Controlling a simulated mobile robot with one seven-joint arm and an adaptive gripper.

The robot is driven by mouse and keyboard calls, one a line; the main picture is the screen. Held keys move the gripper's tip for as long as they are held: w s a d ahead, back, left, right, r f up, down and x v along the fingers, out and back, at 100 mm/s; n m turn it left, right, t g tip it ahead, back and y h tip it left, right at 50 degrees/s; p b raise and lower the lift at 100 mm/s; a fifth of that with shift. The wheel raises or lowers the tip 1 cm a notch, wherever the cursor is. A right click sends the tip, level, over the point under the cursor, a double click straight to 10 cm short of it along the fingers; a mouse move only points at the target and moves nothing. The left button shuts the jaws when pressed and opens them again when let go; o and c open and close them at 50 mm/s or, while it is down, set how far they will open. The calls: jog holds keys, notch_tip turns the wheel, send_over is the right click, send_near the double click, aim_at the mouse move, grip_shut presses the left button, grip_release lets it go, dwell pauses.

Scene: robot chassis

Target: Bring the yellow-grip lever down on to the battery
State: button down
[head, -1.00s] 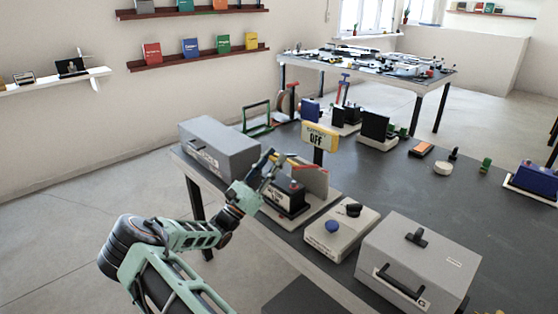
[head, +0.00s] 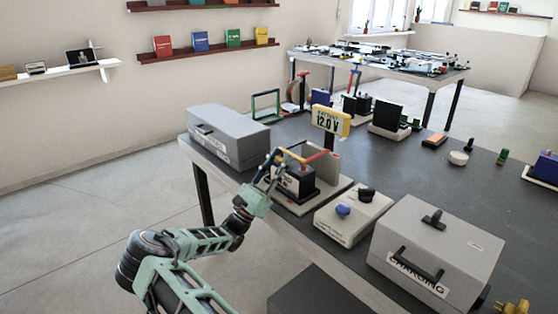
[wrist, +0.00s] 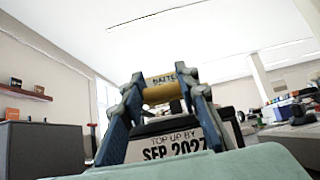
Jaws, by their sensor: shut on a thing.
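The yellow-grip lever (head: 293,156) sits just over the dark battery (head: 296,184) on its pale base, with a red part (head: 317,157) to its right. My gripper (head: 274,165) is at the lever's left end. In the wrist view my gripper (wrist: 163,100) has its two blue fingers shut on the yellow grip (wrist: 162,89). Behind them stands the battery (wrist: 188,143), labelled "TOP UP BY SEP 2027". The yellow-framed display (head: 330,120) behind the lever reads 12.0 V. Whether the lever touches the battery is hidden.
A grey case (head: 228,135) stands left of the battery. To the right are a pale box with a blue knob (head: 352,216) and a larger grey case (head: 436,252) labelled "CHARGING". Small items lie farther back on the dark bench (head: 400,170).

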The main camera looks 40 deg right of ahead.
jog(key=shift+s+d+f, duration=0.1)
jog(key=shift+f, duration=0.35)
jog(key=c, duration=1.6)
grip_release()
jog(key=shift+o, duration=0.8)
jog(key=shift+r, duration=0.15)
jog(key=v, duration=1.2)
